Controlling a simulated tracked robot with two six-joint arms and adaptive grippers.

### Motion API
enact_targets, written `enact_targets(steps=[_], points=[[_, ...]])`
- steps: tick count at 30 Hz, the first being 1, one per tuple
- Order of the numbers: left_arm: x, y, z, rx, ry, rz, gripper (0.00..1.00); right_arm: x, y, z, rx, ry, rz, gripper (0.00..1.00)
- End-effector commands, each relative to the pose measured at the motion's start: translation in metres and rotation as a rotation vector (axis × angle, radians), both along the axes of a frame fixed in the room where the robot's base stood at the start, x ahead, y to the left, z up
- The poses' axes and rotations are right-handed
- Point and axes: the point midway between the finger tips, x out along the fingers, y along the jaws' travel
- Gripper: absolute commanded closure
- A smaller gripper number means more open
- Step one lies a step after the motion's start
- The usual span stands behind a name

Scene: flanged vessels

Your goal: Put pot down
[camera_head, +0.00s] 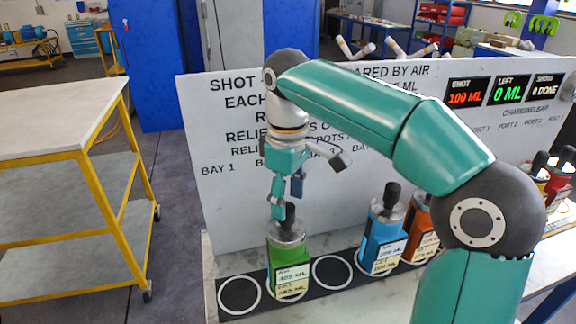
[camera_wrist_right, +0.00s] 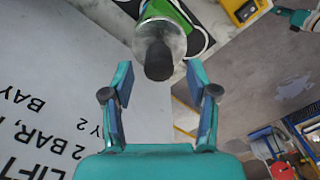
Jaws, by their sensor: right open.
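The green pot (camera_head: 290,265) stands upright on the black strip, in the second ring from the left. It has a clear top, a black knob and a paper label. My right gripper (camera_head: 287,198) is directly above it, pointing down.
Empty rings flank the green pot on the black strip (camera_head: 238,293). A blue pot (camera_head: 380,235) and an orange pot (camera_head: 420,225) stand to its right. A white lettered panel (camera_head: 230,190) rises behind. A yellow-framed table (camera_head: 60,120) stands at left.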

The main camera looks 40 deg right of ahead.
Motion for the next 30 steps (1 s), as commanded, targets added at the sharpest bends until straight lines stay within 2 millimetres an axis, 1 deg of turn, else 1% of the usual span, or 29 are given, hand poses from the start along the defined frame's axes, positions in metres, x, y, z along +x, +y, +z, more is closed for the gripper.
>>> enact_targets(steps=[1, 6, 9, 12, 17, 30], points=[[0.0, 0.0, 0.004, 0.0, 0.0, 0.0, 0.6, 0.001, 0.001, 0.013, 0.0, -0.004, 0.002, 0.41], [0.0, 0.0, 0.011, 0.0, 0.0, 0.0, 0.6, 0.001, 0.001, 0.047, 0.0, -0.003, 0.002, 0.41], [0.0, 0.0, 0.015, 0.0, 0.0, 0.0, 0.6, 0.001, 0.001, 0.062, 0.001, -0.002, 0.003, 0.41], [0.0, 0.0, 0.017, 0.0, 0.0, 0.0, 0.6, 0.001, 0.0, 0.072, 0.0, -0.002, 0.002, 0.41], [0.0, 0.0, 0.018, 0.0, 0.0, 0.0, 0.6, 0.001, 0.0, 0.077, 0.0, 0.0, 0.002, 0.41], [0.0, 0.0, 0.018, 0.0, 0.0, 0.0, 0.6, 0.001, 0.001, 0.076, 0.0, 0.0, 0.002, 0.41]])
